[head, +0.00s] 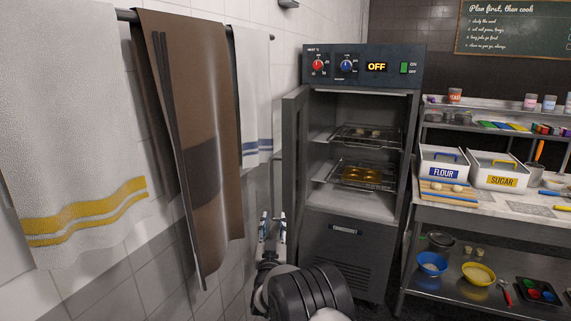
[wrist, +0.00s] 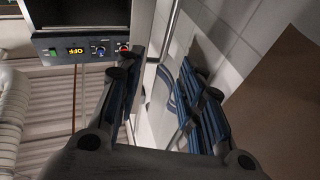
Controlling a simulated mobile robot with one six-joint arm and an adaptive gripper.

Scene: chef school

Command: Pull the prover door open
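The prover (head: 362,78) is a tall dark cabinet with its inside in view. Its door (head: 294,140) stands open, swung out on the left side and seen nearly edge-on, close to the tiled wall. My gripper (head: 272,222) is low at the door's near edge in the head view. In the wrist view, my gripper (wrist: 163,95) has its two fingers well apart, with a narrow pale upright strip showing between them. I cannot tell whether a finger touches the door. The prover's control panel (wrist: 82,48) also shows in the wrist view.
Wire racks (head: 368,135) with dough and a tray (head: 362,176) are inside the prover. Hanging towels (head: 195,120) line the wall on the left. A steel table (head: 440,213) with flour (head: 443,168) and sugar (head: 500,182) bins stands at right.

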